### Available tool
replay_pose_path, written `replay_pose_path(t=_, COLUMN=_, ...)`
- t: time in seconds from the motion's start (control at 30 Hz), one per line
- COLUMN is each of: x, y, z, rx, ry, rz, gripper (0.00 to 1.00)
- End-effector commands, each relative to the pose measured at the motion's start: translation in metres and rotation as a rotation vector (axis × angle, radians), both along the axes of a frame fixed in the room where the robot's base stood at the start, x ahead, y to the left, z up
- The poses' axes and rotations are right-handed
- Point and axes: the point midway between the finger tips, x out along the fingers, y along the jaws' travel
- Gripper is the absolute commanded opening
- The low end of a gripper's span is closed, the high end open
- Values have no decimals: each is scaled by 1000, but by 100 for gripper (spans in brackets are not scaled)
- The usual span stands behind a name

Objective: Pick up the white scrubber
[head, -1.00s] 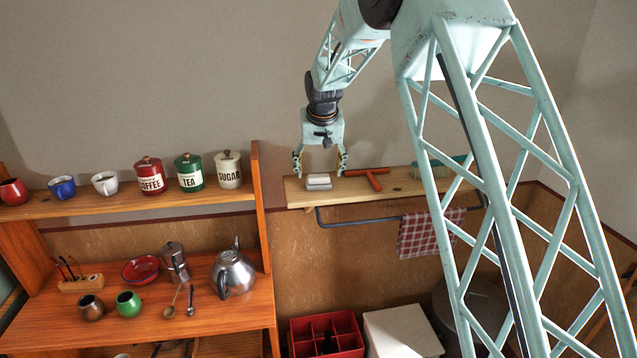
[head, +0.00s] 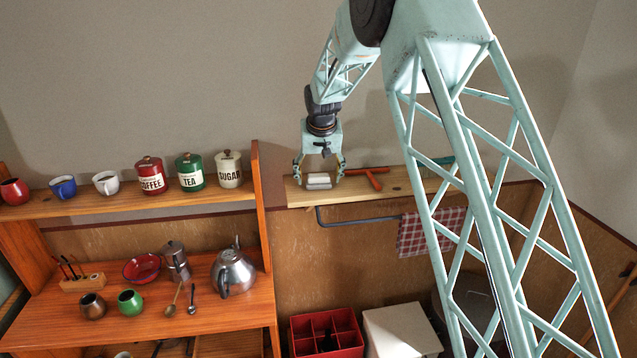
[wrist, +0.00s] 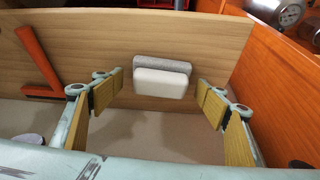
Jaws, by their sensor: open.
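The white scrubber (head: 318,179) lies on the light wooden wall shelf (head: 408,183), near the shelf's left end. In the wrist view the white scrubber (wrist: 160,83) shows a white block with a grey layer along one side. My gripper (head: 320,174) is open, with one finger on each side of the scrubber in the head view. In the wrist view my gripper (wrist: 160,90) has its padded fingers spread left and right of the scrubber, with a visible gap on both sides. Nothing is between the pads that they touch.
A red-orange T-shaped tool (head: 370,176) lies on the shelf just right of the scrubber. The side panel (head: 259,205) of the orange wooden shelving stands close to the left. A sugar canister (head: 229,169) is on that shelving. A rail with a checked towel (head: 430,232) hangs below.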

Motion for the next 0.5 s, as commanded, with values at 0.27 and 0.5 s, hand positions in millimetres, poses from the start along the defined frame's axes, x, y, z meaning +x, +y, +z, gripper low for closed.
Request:
replay_pose_path(t=0.27, x=0, y=0, z=0, rx=0, ry=0, rz=0, gripper=52)
replay_pose_path(t=0.5, x=0, y=0, z=0, rx=0, ry=0, rz=0, gripper=40)
